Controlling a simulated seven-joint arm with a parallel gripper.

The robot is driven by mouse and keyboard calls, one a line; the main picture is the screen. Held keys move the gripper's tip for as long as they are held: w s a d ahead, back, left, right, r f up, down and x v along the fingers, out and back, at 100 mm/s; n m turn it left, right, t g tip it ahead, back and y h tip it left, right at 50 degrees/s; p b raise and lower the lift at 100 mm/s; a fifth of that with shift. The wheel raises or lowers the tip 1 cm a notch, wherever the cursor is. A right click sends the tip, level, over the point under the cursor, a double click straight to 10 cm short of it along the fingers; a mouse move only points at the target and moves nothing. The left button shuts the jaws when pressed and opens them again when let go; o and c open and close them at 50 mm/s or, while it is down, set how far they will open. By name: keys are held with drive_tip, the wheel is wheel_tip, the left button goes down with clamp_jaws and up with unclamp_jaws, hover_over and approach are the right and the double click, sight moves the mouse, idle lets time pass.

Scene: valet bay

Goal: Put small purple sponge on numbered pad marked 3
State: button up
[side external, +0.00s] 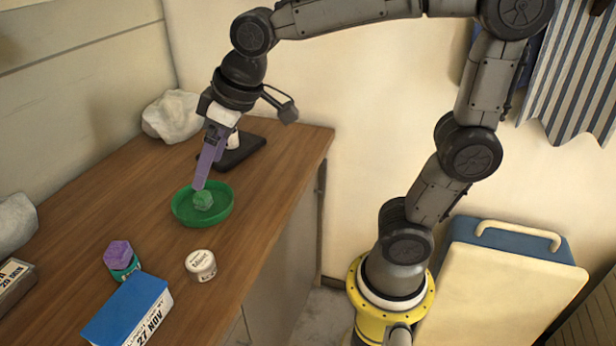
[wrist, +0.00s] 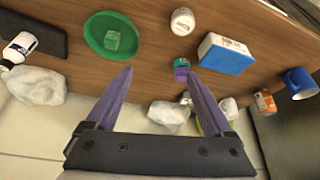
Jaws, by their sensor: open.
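My gripper (wrist: 159,73) has purple fingers, spread apart with nothing between them. In the side view my gripper (side external: 199,187) points down at the green dish, its tip overlapping a green sponge; contact cannot be told. The small purple sponge (side external: 118,252) sits on a teal item (side external: 126,270) on the counter, left of my gripper and nearer the camera. In the wrist view the purple sponge (wrist: 181,74) shows near the right fingertip, beside the teal item (wrist: 180,62). I cannot make out a pad marked 3 in either view.
A green dish (side external: 178,213) holds the green sponge (side external: 203,200). A white jar (side external: 201,265), blue-topped box (side external: 128,308), black flat object (side external: 243,149) and crumpled white cloths (side external: 172,116) stand around it. A blue mug (wrist: 300,83) shows at right. The counter's right edge is clear.

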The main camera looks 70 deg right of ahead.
drive_tip(key=s+d+f+m, duration=0.1)
drive_tip(key=s+d+f, duration=0.1)
drive_tip(key=s, duration=0.5)
drive_tip(key=s+d+f+m+h, duration=0.1)
drive_tip(key=s+d, duration=0.3)
drive_tip(key=s, duration=0.4)
drive_tip(key=shift+s+f+t, duration=0.25)
drive_tip(key=shift+f+t, duration=0.15)
drive_tip(key=shift+f, duration=0.1)
